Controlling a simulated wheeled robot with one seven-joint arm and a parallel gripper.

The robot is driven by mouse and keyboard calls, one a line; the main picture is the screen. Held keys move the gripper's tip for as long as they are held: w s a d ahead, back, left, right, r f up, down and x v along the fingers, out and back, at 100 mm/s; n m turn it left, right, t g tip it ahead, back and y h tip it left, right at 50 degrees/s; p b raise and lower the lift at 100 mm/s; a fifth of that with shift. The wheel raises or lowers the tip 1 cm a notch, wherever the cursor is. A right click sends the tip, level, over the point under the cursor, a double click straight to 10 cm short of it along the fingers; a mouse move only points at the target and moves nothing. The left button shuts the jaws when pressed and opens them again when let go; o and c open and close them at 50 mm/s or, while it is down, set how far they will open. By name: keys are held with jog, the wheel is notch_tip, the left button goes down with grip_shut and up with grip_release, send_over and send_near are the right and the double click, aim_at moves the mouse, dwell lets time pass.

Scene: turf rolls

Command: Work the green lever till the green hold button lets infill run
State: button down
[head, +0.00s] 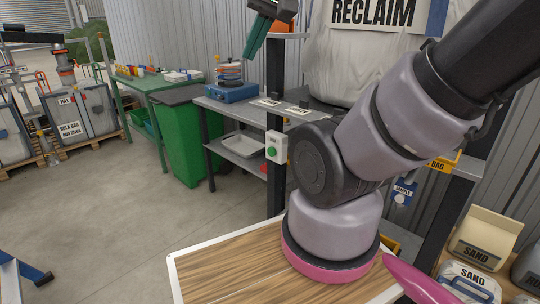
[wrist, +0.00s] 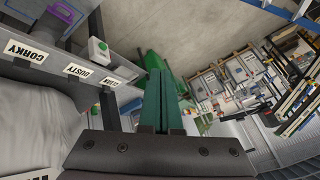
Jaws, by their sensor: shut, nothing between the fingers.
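My gripper (head: 253,50) is at the top of the head view, its teal fingers together and empty, pointing down and left. In the wrist view my gripper (wrist: 159,73) reaches up from the bottom, the fingers side by side. The green hold button (head: 271,152) sits on a small white box on a dark post, below my gripper in the head view. The button (wrist: 102,46) also shows in the wrist view, left of the fingers and apart from them. I cannot make out a green lever in either view.
A large white RECLAIM bag (head: 340,60) hangs right of the post. Grey shelves (head: 243,146) stand left of it, beside a green bin (head: 190,140). A wooden worktop (head: 225,270) lies in front. The concrete floor (head: 100,220) at left is mostly clear.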

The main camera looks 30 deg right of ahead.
aim_at(270, 152)
jog(key=shift+d, duration=0.1)
jog(key=w+f+n+h, duration=0.6)
jog(key=w+f+n, duration=0.1)
jog(key=f, duration=0.7)
jog(key=w+d+f+n+h, duration=0.1)
jog(key=w+f+n+h, duration=0.5)
jog(key=f+n, duration=0.4)
jog(key=w+d+f+n+g+h, duration=0.1)
jog(key=w+f+n+h, duration=0.6)
jog(key=f, duration=1.1)
jog(key=shift+w+f+n, duration=0.35)
jog(key=shift+w+n, duration=0.7)
jog(key=shift+n, duration=0.05)
jog(key=shift+d, duration=0.1)
jog(key=x, duration=1.3)
jog(key=shift+w+d, duration=0.1)
jog(key=shift+d, duration=0.3)
